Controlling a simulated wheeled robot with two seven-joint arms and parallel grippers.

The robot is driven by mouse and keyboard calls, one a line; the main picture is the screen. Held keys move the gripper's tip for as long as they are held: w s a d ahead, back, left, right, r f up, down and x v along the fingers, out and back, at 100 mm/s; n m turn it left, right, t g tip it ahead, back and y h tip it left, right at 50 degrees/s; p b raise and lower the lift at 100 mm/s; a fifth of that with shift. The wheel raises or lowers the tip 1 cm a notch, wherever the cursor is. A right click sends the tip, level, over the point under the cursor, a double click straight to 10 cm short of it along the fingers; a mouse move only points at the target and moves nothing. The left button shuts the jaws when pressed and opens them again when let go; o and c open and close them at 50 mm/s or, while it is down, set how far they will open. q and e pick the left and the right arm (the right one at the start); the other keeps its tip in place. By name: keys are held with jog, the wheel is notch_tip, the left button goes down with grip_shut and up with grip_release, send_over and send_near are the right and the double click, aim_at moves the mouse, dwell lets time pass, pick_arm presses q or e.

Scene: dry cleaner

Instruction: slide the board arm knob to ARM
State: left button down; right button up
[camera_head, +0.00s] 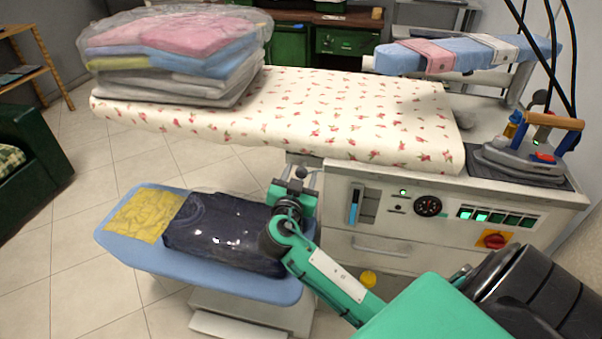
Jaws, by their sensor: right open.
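My right gripper (298,178) is open, its fingers pointing away from me beside the left end of the machine's front, just below the flowered ironing board (330,115). Its arm reaches in from the lower right, over the edge of the blue lower board (130,245). I see no readable ARM label. A vertical panel with a blue strip (355,205) and a grey slot plate (370,207) is on the machine's front, right of the gripper. I cannot tell whether either is the board arm knob; the gripper may hide it. My left gripper is not in view.
The machine front also carries a round black dial (428,206), green-lit switches (497,217) and a red rotary switch (494,240). An iron (520,157) rests at the right. Bagged folded clothes (175,55) and a dark folded garment (220,235) lie on the boards.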

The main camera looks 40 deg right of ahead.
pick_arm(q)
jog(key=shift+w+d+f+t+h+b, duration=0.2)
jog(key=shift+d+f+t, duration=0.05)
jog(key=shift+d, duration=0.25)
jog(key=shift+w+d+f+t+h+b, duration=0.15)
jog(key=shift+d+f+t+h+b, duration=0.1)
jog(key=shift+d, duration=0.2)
pick_arm(e)
jog(key=v, duration=1.2)
jog(key=shift+s+a, duration=0.25)
jog(key=shift+s, duration=0.05)
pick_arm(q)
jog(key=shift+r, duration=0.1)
